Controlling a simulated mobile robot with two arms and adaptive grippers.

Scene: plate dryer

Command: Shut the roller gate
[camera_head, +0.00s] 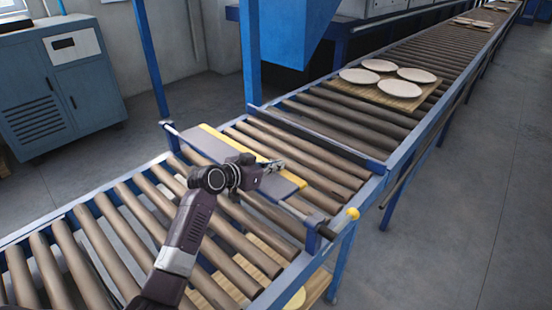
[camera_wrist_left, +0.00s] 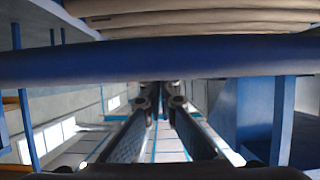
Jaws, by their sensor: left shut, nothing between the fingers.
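The roller gate appears to be the short roller section (camera_head: 285,157) set in the conveyor, with a blue-grey plate (camera_head: 203,143) edged in yellow across its near end. Whether it lies level or tilted I cannot tell. A yellow knob (camera_head: 352,213) sits at its right near corner. My left gripper (camera_head: 272,168) is shut and empty, over or close to the plate and covering its middle; contact is unclear. In the left wrist view the fingers (camera_wrist_left: 165,103) are close together, near a blue crossbar (camera_wrist_left: 150,60). My right gripper is not in view.
A blue crossbar (camera_head: 318,140) spans the conveyor beyond the gate section. Past it, a wooden board (camera_head: 360,92) carries several round plates (camera_head: 402,88). Nearer rollers (camera_head: 75,245) are bare on top. Open floor (camera_head: 465,205) lies to the right; a blue cabinet (camera_head: 60,85) stands at left.

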